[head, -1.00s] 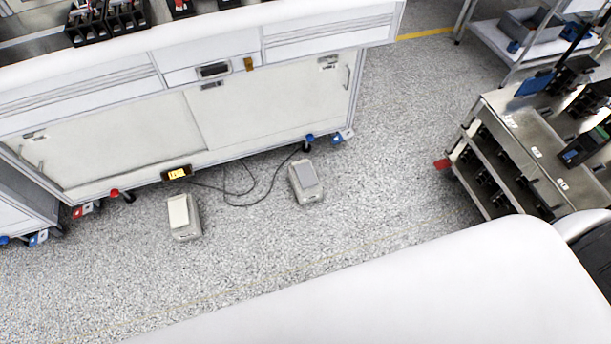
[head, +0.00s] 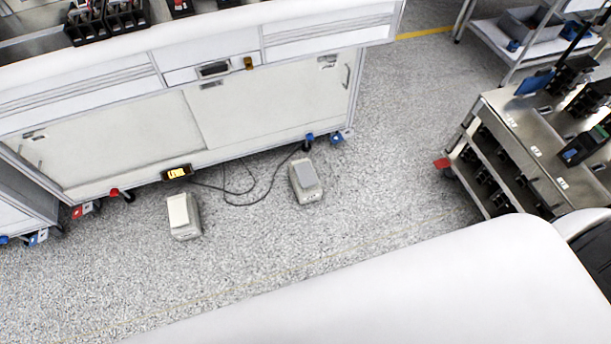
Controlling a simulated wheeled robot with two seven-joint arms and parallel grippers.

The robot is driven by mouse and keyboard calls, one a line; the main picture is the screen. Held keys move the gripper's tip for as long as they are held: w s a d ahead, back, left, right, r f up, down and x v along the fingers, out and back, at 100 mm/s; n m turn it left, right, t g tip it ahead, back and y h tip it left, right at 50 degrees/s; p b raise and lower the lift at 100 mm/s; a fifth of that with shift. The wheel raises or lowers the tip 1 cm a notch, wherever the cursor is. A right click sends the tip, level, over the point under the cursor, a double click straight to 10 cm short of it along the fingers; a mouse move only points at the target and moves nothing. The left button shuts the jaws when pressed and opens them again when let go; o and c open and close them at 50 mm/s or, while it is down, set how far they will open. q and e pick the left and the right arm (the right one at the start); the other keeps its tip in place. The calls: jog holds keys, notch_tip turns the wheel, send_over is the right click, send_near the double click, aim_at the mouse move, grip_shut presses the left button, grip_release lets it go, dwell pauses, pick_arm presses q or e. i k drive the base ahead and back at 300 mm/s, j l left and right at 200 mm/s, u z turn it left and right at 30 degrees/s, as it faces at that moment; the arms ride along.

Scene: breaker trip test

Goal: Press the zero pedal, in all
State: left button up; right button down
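Two foot pedals stand apart on the speckled floor in front of the white bench. The left pedal (head: 183,216) has a cream top plate on a pale housing. The right pedal (head: 306,181) has a grey top plate. I cannot read any label telling which is the zero pedal. Black cables run from the pedal area to the bench's underside. A small box with a lit yellow display (head: 177,173) sits at the bench's lower edge. Neither of my grippers is in view, and nothing shows touching the pedals.
The white bench (head: 130,140) stands on castors behind the pedals. A metal cart (head: 540,150) with black parts is at the right. A shelf rack (head: 500,40) is at the top right. The floor (head: 390,190) between bench and cart is clear. A large white part of mine covers the bottom.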

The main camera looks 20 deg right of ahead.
aim_at(307, 178)
jog(key=i+l, duration=0.15)
jog(key=i, duration=0.3)
jog(key=i+l, duration=0.2)
jog(key=i, duration=0.2)
jog(key=i+l, duration=0.15)
jog(key=i, duration=0.3)
jog(key=z, duration=0.05)
